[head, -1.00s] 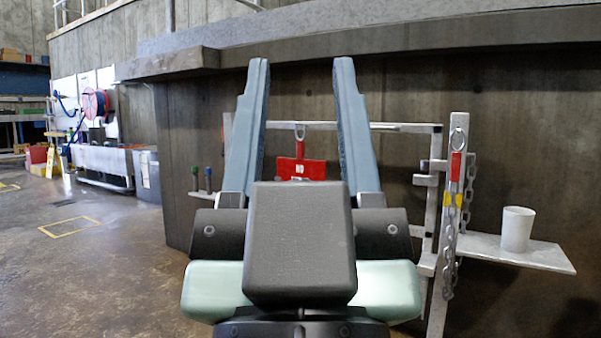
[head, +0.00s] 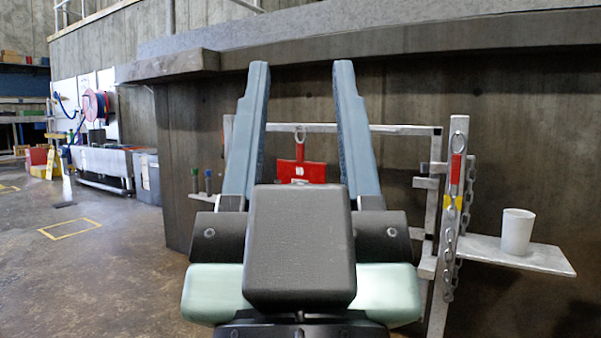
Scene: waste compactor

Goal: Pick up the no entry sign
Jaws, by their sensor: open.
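A red sign (head: 301,172) with a small white mark hangs by a ring from the top bar of a grey metal rack (head: 395,129). I take it for the no entry sign; its marking is too small to read. My gripper (head: 301,68) is open, its two blue-grey fingers pointing up and forward in the head view. The sign shows between the fingers, behind them, and nothing is held. The gripper body hides what lies below the sign. I cannot tell the distance from the fingers to the sign.
A chain (head: 464,195) hangs on the rack's right post. A white cup (head: 517,231) stands on a side shelf (head: 530,257). Two handled tools (head: 208,181) are at the rack's left. A concrete wall (head: 530,120) stands behind.

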